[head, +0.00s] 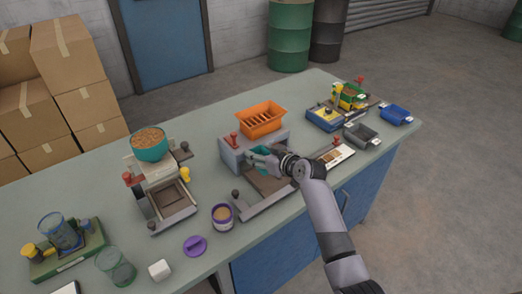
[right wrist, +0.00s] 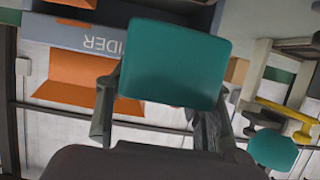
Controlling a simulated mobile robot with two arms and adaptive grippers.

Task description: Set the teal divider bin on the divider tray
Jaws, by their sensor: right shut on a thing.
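My right gripper (head: 262,160) is shut on the teal divider bin (head: 261,152), which shows only as a small patch between the fingers in the head view. In the right wrist view the bin (right wrist: 177,62) is a plain teal face between my two fingers (right wrist: 160,115). The divider is a grey machine (head: 237,155) with an orange slotted hopper (head: 262,120) on top. The divider tray (head: 246,211) extends in front of it, dark inside with a grey rim, partly hidden by my gripper and arm. I cannot tell whether the bin touches the tray. My left gripper is not in view.
Left of the divider stands another machine with a teal bowl (head: 149,146) of grain.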

